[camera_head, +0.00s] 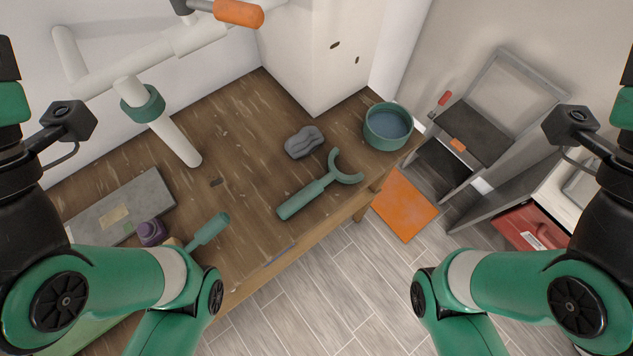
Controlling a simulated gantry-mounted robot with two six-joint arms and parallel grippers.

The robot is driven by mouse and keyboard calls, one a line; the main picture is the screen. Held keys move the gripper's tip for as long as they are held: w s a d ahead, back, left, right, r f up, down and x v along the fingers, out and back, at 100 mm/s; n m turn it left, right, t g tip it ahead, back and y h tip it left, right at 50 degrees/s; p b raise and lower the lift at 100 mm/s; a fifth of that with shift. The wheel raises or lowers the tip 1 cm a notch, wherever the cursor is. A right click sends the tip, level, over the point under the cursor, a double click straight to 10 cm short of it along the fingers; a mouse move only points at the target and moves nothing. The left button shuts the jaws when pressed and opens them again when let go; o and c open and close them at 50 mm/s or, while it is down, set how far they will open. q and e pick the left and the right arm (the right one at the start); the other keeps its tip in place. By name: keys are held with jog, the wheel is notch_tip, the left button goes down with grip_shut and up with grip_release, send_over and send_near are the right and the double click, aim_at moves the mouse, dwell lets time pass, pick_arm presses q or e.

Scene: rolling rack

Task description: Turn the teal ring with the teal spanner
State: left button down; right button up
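The teal ring (143,105) sits around a white vertical pipe at the back left, below a horizontal pipe. The teal spanner (305,198) lies flat on the wooden worktop near its front edge. Its open, C-shaped jaw points up and right, and its handle points down and left. The spanner is well to the right of the ring and apart from it. Parts of both my arms show at the left and right sides, but neither gripper is in view. Nothing visible is holding the spanner.
A grey sponge (304,142) and a teal bowl (388,127) lie beyond the spanner. A grey board (120,208), a purple bottle (151,232) and a teal-handled item (208,232) are at left. An orange valve handle (239,13) is above. The worktop (235,150) is clear between pipe and spanner.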

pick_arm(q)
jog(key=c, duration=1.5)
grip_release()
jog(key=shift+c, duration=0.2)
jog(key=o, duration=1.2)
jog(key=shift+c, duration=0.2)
